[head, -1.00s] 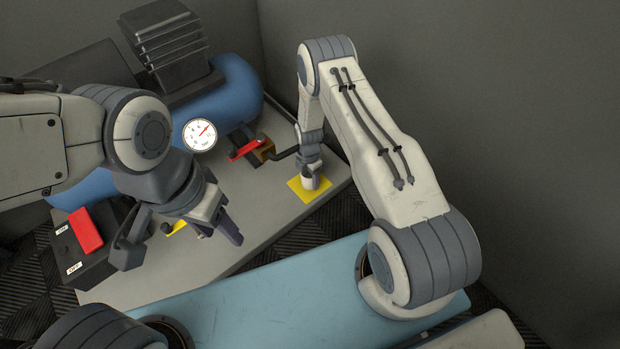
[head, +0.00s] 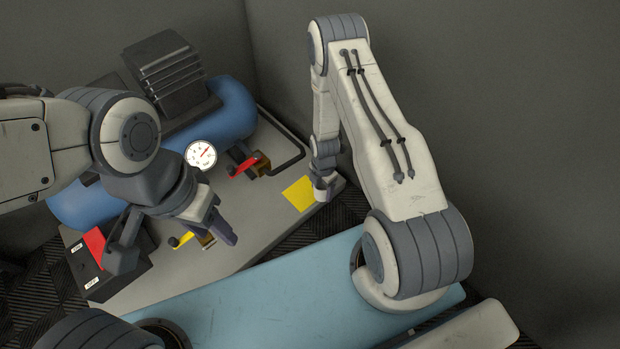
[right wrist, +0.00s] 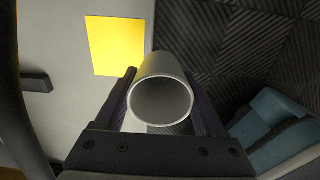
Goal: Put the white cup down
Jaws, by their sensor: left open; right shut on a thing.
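The white cup (right wrist: 164,68) is between the two fingers of my right gripper (right wrist: 170,98), which is shut on it. In the right wrist view I look into its open mouth. In the head view my right gripper (head: 322,190) is at the right edge of the yellow square (head: 298,194), near the end of the grey platform; the cup is mostly hidden there. In the right wrist view the yellow square (right wrist: 116,45) lies left of the cup, and dark floor shows to the right. My left gripper (head: 172,240) is open and empty, above the platform's left part.
A blue tank (head: 225,112) with a gauge (head: 201,155) stands behind. A red-handled valve (head: 244,165) and a bent dark pipe (head: 290,163) are left of the yellow square.

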